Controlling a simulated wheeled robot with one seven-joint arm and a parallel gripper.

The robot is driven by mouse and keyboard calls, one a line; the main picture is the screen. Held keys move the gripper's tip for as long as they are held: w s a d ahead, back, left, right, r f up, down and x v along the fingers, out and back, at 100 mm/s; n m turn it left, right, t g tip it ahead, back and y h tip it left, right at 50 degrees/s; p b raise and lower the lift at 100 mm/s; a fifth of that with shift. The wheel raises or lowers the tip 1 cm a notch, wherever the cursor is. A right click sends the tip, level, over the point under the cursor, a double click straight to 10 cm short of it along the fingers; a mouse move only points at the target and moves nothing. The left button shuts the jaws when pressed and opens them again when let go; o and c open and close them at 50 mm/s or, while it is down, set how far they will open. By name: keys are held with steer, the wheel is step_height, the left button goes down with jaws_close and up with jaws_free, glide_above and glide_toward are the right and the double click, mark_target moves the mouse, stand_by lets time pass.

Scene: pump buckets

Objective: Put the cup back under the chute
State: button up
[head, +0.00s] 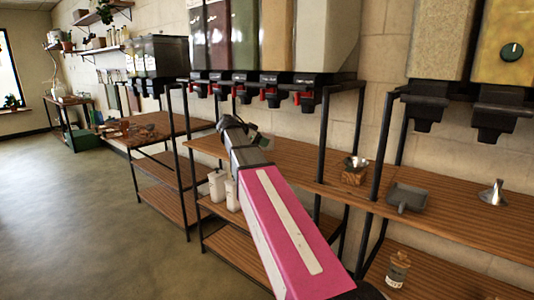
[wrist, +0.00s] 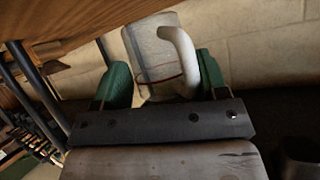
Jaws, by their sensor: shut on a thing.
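A pale cup (wrist: 152,58) with a white curved handle sits between the green fingers of my gripper (wrist: 163,80) in the wrist view. My gripper is shut on it. In the head view my arm reaches to the middle rack, and my gripper (head: 248,134) is close to the wooden counter, below the row of dispensers. The cup cannot be made out there. Black chutes with red levers (head: 270,92) hang under the dispensers above and right of my gripper. Which chute belongs to the cup cannot be told.
Two white containers (head: 217,185) stand on the lower shelf. Black rack posts (head: 325,140) rise beside the counter (head: 300,178). A small wooden box with a metal bowl (head: 354,171), a grey tray (head: 408,196) and a metal funnel (head: 492,193) stand to the right. The floor at left is clear.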

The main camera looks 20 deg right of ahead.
steer(key=d+f, duration=0.2)
steer(key=d, duration=0.1)
steer(key=shift+s, duration=0.15)
steer(key=shift+f, duration=1.9)
steer(key=o, duration=1.3)
steer(key=shift+f, duration=0.1)
steer(key=v, duration=1.2)
steer(key=shift+a, duration=0.1)
